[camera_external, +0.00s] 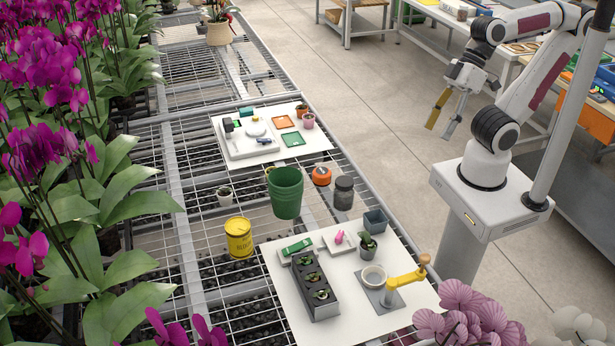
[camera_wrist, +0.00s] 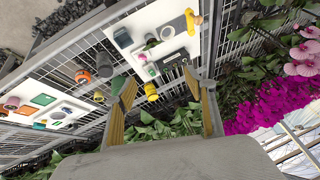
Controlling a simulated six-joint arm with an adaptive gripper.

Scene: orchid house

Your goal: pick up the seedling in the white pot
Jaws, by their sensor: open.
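My gripper (camera_external: 442,118) is raised high at the right, far from the pot and beyond the bench edge. Its two yellowish fingers are spread apart with nothing between them. Both fingers also show in the wrist view (camera_wrist: 155,82).
A yellow can (camera_external: 239,238) stands just below the pot in the external view. An orange item (camera_external: 321,176) and a dark jar (camera_external: 343,192) stand right of the bucket. Two white boards (camera_external: 235,160) (camera_external: 385,320) hold other pots and trays. Tall orchids (camera_external: 50,150) line the left.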

